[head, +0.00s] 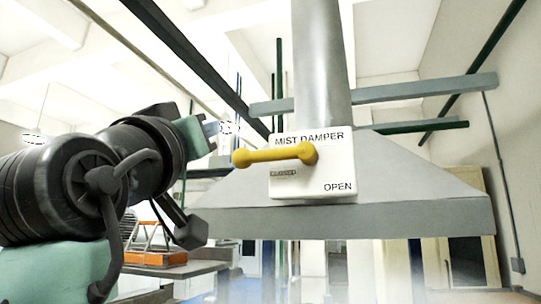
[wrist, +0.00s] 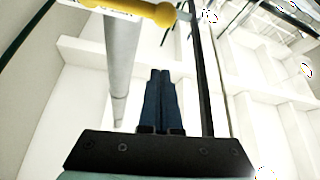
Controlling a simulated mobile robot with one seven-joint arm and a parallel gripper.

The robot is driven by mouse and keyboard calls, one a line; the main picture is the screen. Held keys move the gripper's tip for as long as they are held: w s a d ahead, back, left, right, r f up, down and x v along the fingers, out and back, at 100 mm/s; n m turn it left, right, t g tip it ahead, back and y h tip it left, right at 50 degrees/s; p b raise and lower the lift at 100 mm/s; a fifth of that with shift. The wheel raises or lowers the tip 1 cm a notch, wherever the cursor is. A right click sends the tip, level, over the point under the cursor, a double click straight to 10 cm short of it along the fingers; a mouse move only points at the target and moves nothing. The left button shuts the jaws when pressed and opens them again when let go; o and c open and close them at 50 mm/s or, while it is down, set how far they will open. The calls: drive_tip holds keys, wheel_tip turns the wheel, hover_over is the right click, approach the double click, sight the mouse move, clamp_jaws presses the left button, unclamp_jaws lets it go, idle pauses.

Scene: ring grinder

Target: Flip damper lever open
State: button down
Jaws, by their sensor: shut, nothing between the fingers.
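The yellow damper lever (head: 275,154) is on a white plate (head: 330,174) marked MIST DAMPER. It points left from its pivot, over the CLOSED label; OPEN is at the plate's lower right. The lever's yellow bar and round end (wrist: 163,14) also show at the top of the wrist view. My gripper (head: 213,129) is left of and a little above the lever's free end, apart from it in the picture. In the wrist view its dark blue fingers (wrist: 160,73) are together and empty.
The plate is on a grey hood (head: 420,190) with a round duct (head: 320,70) rising above it. A grey horizontal beam (head: 420,91) passes near the duct. A bench (head: 185,269) with an orange-framed item (head: 150,258) stands lower left.

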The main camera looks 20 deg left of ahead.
sight(274, 156)
drive_tip(key=shift+s+a+r, duration=0.15)
drive_tip(key=shift+s, duration=0.15)
drive_tip(key=d+p+x, duration=0.1)
drive_tip(key=p+x, duration=0.7)
drive_tip(key=x, duration=0.2)
drive_tip(key=shift+w+f+p, duration=0.25)
drive_tip(key=shift+f+p, duration=0.15)
drive_tip(key=shift+f, duration=0.6)
drive_tip(key=shift+w+f+p, duration=0.2)
drive_tip(key=shift+f+p, duration=0.15)
drive_tip(key=shift+f, duration=0.65)
